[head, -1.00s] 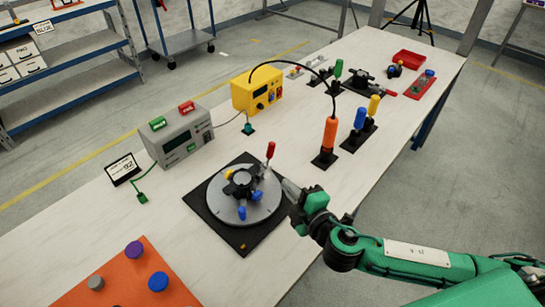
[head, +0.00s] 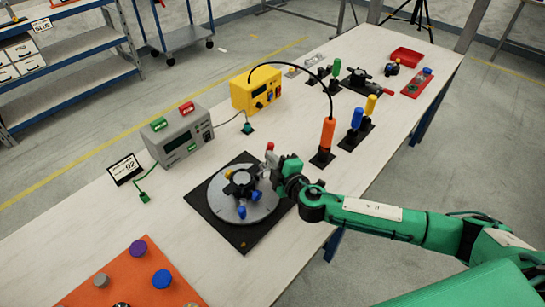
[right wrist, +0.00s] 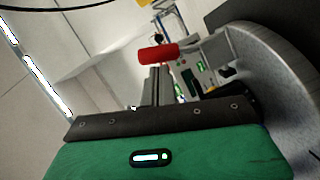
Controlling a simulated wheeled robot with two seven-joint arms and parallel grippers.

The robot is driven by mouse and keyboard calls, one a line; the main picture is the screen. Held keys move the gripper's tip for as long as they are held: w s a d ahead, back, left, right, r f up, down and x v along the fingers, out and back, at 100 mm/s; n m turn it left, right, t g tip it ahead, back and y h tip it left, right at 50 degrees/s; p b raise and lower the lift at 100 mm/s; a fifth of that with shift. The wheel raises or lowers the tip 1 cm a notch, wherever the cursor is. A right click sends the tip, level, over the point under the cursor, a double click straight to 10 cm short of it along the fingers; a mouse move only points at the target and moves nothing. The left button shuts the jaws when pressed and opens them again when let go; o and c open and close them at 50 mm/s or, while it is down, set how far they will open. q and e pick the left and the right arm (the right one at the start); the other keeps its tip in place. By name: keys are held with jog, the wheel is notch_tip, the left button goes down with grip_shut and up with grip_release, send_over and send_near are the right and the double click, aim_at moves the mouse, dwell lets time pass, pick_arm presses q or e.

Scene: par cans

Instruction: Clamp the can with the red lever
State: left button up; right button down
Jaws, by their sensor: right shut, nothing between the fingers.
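The red lever (head: 270,147) stands up at the far right side of a round grey turntable (head: 256,212). Its red handle (right wrist: 158,53) shows across the middle of the right wrist view. A dark can-like body (head: 243,180) sits at the turntable's centre, with a yellow part (head: 229,174) and blue parts (head: 241,211) around it. My right gripper (head: 270,171) is shut and empty, close beside the red lever on its near right side; it hides the lever's lower part. Whether they touch I cannot tell. My left gripper is out of view.
A grey box (head: 180,136) and a yellow box (head: 256,90) stand behind the turntable. An orange upright handle (head: 327,133) and blue and yellow ones stand to the right. An orange board (head: 120,280) with knobs lies at the front left. The table between is bare.

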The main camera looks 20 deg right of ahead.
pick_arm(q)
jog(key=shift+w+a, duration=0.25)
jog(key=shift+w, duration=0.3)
pick_arm(e)
jog(key=shift+w, duration=0.1)
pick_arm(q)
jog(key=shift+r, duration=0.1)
